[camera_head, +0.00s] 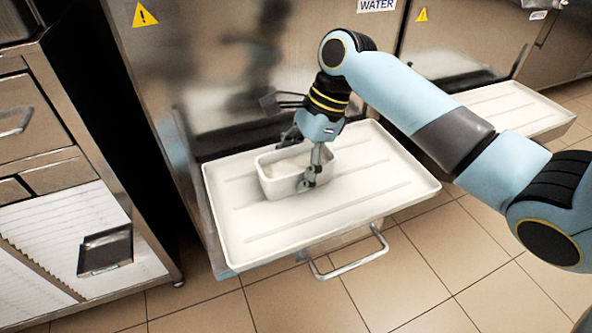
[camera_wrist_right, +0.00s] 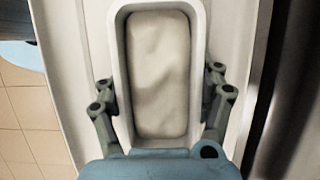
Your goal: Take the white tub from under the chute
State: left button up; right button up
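The white tub (camera_head: 265,182) is a small rectangular container with pale, smooth contents. It sits on the white drip tray (camera_head: 390,198) in front of the steel freezer, below a dark chute (camera_head: 270,103) that is partly hidden by my arm. My right gripper (camera_head: 308,160) reaches down over the tub with one finger against each long side. In the right wrist view the tub (camera_wrist_right: 116,70) lies between the fingers (camera_wrist_right: 160,92), which appear to touch both walls. My left gripper is not in view.
A metal handle bar (camera_head: 350,262) sticks out below the tray's front. A steel cabinet (camera_head: 60,130) with a small dark tray (camera_head: 105,250) stands at left. Another white tray (camera_head: 515,108) is at right. Tiled floor in front is clear.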

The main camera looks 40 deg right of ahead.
jog(key=shift+c, duration=0.8)
